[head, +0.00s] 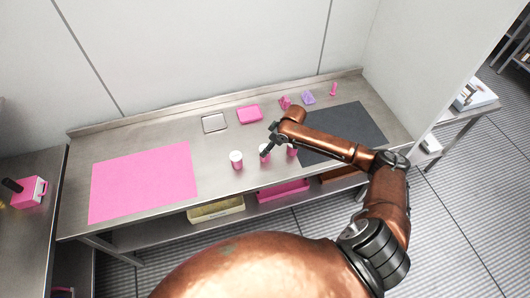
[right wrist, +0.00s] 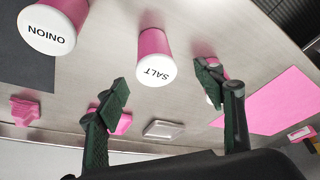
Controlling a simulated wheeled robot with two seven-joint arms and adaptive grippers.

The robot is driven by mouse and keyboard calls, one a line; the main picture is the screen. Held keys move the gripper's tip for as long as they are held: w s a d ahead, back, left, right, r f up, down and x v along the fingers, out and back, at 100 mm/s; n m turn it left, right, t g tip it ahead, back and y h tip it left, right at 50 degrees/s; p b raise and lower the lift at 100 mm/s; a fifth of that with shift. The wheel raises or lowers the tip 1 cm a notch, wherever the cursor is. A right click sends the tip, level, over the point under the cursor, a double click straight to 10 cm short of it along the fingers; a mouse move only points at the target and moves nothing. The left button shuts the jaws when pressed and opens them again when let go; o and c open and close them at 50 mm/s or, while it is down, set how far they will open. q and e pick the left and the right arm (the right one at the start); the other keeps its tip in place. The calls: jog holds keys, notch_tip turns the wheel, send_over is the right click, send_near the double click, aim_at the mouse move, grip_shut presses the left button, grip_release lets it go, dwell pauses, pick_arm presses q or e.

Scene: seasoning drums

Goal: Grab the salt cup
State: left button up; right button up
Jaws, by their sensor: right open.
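The salt cup (right wrist: 155,44) is pink with a white lid marked SALT. In the right wrist view it stands ahead of my right gripper (right wrist: 162,80), in line with the gap between the fingers. My right gripper is open and empty. In the head view the salt cup (head: 264,157) is the middle of three cups, partly hidden by my right gripper (head: 266,150), which is over or just behind it. I cannot tell whether they touch. My left gripper is not in view.
The onion cup (right wrist: 62,14) stands to one side of the salt cup. A third cup (head: 236,160) stands on the other side. A pink mat (head: 140,183), a dark mat (head: 350,128), a grey tray (head: 214,123) and a pink tray (head: 249,114) lie on the steel table.

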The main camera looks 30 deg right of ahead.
jog(key=shift+w+a+f, duration=0.2)
jog(key=shift+w+f, duration=0.4)
jog(key=shift+f, duration=0.3)
jog(key=x, duration=0.2)
jog(key=shift+w+d+f+p, duration=0.1)
jog(key=shift+w+f+p, duration=0.15)
jog(key=shift+p, duration=0.1)
jog(key=shift+f, duration=0.4)
jog(key=c, duration=0.8)
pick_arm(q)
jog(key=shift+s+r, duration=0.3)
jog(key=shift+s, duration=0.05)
pick_arm(e)
jog(key=c, duration=0.5)
jog(key=shift+c, duration=0.2)
